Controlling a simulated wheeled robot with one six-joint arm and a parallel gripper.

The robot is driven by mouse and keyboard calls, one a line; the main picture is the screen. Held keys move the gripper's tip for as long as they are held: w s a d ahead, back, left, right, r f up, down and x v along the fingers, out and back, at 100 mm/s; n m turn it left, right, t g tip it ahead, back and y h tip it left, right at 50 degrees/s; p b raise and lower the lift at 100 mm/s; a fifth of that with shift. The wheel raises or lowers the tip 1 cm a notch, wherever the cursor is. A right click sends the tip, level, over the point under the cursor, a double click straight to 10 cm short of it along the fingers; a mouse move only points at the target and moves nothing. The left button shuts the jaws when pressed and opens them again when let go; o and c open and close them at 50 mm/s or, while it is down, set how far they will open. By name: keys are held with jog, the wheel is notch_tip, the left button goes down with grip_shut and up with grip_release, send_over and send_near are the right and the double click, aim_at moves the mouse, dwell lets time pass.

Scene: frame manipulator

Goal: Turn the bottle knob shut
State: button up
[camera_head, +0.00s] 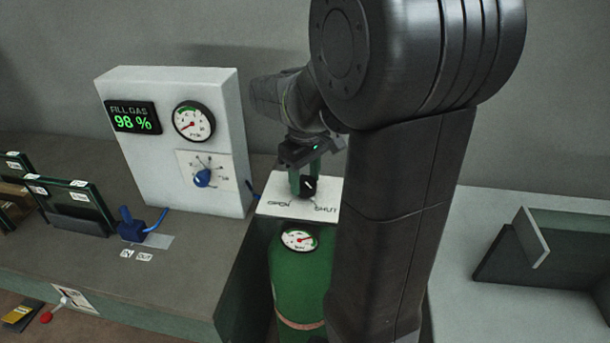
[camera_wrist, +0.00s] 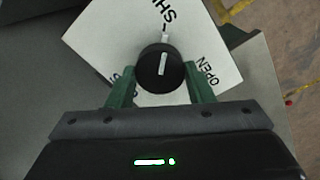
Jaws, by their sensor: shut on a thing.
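The black bottle knob (camera_head: 309,186) sits on a white plate (camera_head: 270,208) marked OPEN and SHUT, above the green gas bottle (camera_head: 303,270). My gripper (camera_head: 301,180) is shut on the knob, its green fingers on either side. In the wrist view, the knob (camera_wrist: 161,68) shows between the fingers. Its white line points up the picture, close to in line with a tick beside the partly cut-off SHUT lettering; OPEN lies to the right. The fingers hide part of the plate.
A white panel (camera_head: 172,95) at left carries a FILL GAS display (camera_head: 133,117) reading 98 %, a gauge (camera_head: 194,121) and a blue knob (camera_head: 202,178). The bottle has its own gauge (camera_head: 299,239). A dark angled holder (camera_head: 548,250) stands on the right-hand bench. My arm hides the bottle's right side.

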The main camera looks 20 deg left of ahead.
aim_at(305, 182)
jog(key=shift+n, duration=0.5)
jog(key=o, duration=1)
jog(key=shift+c, duration=0.2)
notch_tip(305, 182, up, 14)
jog(key=shift+b, duration=0.45)
jog(key=shift+f, duration=0.1)
notch_tip(305, 182, down, 14)
jog(key=shift+r+p, duration=0.1)
jog(key=shift+p, duration=0.35)
